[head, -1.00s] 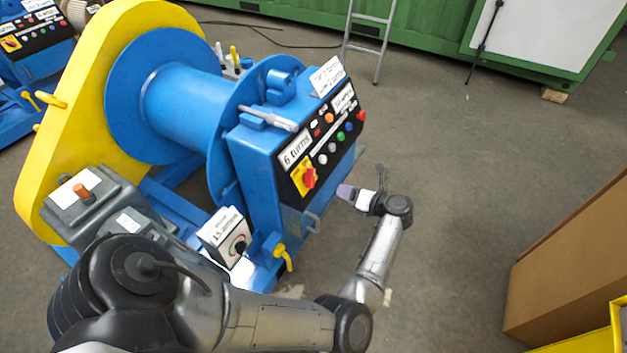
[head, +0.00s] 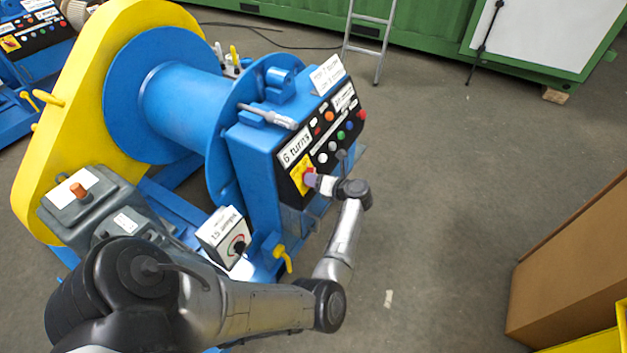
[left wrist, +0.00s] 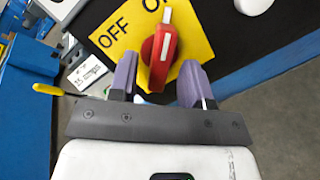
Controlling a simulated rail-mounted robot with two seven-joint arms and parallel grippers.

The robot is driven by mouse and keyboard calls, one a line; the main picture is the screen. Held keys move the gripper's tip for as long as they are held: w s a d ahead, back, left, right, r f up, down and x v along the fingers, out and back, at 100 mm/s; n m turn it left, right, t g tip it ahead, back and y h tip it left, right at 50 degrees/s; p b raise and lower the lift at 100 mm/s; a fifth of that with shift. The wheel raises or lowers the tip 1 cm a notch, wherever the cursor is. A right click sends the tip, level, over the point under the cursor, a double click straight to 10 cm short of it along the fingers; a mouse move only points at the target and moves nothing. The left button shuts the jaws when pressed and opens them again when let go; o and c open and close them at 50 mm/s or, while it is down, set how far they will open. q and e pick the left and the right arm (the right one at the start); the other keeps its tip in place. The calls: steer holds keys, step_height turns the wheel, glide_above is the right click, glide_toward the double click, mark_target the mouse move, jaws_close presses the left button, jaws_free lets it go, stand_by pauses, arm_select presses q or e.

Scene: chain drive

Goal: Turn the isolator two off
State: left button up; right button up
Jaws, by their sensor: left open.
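The isolator is a red rotary knob (left wrist: 160,55) on a yellow plate (left wrist: 112,32) with OFF at its left and a partly hidden ON at its right. Its white pointer line runs nearly straight up in the left wrist view. My left gripper (left wrist: 160,82) is open, with its purple fingers apart on both sides of the knob's lower part. In the head view the left gripper (head: 318,183) is at the blue winch's control panel, and the knob (head: 308,176) is partly covered by it. My right gripper is not in view.
The panel has several coloured buttons (head: 340,135) right of the knob. A yellow-handled valve (head: 282,258) and a white dial box (head: 222,236) are below. A second blue machine (head: 35,50) with a similar yellow-plated switch stands at the far left.

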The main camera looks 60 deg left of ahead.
arm_select(q)
steer(key=shift+s+a+f, duration=0.15)
steer(key=shift+s+a, duration=0.1)
steer(key=shift+a, duration=0.15)
jaws_close()
stand_by(0.4)
